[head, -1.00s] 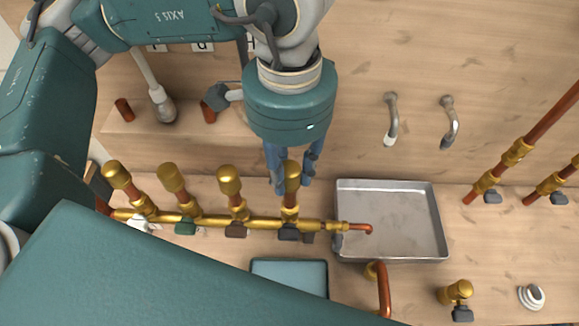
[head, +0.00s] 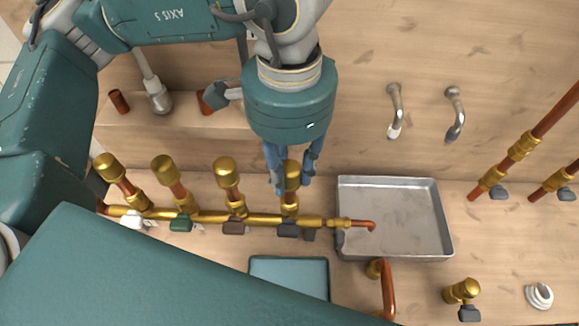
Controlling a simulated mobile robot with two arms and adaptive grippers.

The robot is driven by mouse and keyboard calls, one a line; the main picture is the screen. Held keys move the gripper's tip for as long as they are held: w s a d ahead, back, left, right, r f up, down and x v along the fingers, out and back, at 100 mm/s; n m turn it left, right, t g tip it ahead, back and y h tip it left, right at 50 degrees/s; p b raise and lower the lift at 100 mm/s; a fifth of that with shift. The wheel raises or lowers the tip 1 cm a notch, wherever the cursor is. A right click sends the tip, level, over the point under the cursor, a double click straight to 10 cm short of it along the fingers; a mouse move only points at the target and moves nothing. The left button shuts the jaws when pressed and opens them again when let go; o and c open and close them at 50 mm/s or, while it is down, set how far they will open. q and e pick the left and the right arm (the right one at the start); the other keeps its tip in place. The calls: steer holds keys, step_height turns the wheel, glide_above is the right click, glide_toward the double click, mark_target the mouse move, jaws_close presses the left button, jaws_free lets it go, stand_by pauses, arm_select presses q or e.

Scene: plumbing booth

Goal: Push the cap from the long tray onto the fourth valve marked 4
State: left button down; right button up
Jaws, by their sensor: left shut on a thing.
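My left gripper (head: 292,182) points down over the fourth riser of the brass manifold (head: 262,221), counting from the left. Its blue fingers are shut on a brass cap (head: 291,171), one on each side. The cap is at the top of the fourth valve's upright, in line with it; whether it is fully seated cannot be told. A dark valve handle (head: 288,230) is below it. The other risers carry similar brass caps, such as the third (head: 226,172). The number labels at the valves are not readable. My right gripper is not in view.
A metal tray (head: 437,250) lies right of the manifold, empty. A blue-teal tray or panel (head: 289,278) sits in front, partly hidden. A wooden ledge (head: 180,124) with copper pieces is behind the risers. Copper pipes (head: 523,146) stand at the right, and two hooked metal spouts (head: 395,110) behind.

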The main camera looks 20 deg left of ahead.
arm_select(q)
steer(key=c, duration=1.3)
jaws_free()
step_height(320, 180, up, 12)
step_height(320, 180, up, 6)
steer(key=p, duration=0.6)
glide_above(290, 166)
